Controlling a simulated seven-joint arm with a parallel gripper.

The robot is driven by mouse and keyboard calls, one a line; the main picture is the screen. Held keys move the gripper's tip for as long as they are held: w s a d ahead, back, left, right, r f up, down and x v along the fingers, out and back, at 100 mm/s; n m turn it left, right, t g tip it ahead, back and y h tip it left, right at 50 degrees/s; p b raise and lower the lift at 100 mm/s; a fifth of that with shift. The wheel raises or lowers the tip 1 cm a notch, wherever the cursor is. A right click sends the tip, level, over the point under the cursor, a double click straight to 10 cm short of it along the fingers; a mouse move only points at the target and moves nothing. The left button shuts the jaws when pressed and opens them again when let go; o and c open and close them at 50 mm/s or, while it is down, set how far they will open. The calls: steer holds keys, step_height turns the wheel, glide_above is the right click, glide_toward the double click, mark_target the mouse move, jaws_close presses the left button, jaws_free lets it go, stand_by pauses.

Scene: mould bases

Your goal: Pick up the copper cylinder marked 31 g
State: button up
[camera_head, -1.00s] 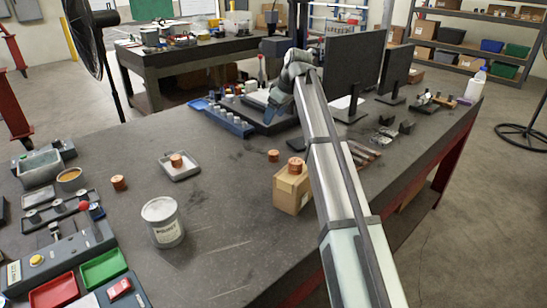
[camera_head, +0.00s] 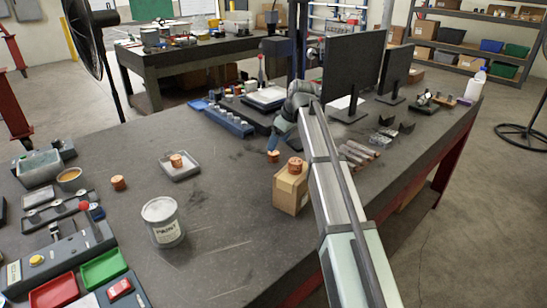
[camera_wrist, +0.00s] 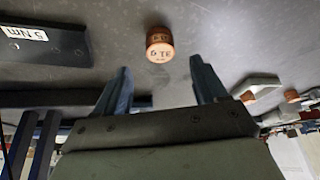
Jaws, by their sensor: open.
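A copper cylinder (camera_head: 273,156) stands on the dark table, left of and behind the cardboard box. What seems to be the same cylinder shows in the wrist view (camera_wrist: 160,45), with an upside-down marking that reads as 31 g. My gripper (camera_head: 273,149) is over or beside it in the head view. In the wrist view my gripper (camera_wrist: 159,66) is open, and the cylinder appears just beyond the fingertips, in line with the gap between them. Other copper cylinders stand on the box (camera_head: 295,165), in a grey tray (camera_head: 177,160) and on the table at left (camera_head: 118,182); their markings are unreadable.
The cardboard box (camera_head: 290,192) stands close to my gripper and arm. A paint can (camera_head: 162,222) and the shallow grey tray (camera_head: 184,175) are to the left. A blue block (camera_head: 230,121) and monitors (camera_head: 352,75) are behind. Bare table lies between the tray and the box.

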mark_target(275, 153)
steer(key=shift+x, duration=2.75)
steer(key=shift+s+d, duration=0.15)
steer(key=shift+c, duration=0.4)
steer(key=c, duration=1.2)
jaws_close()
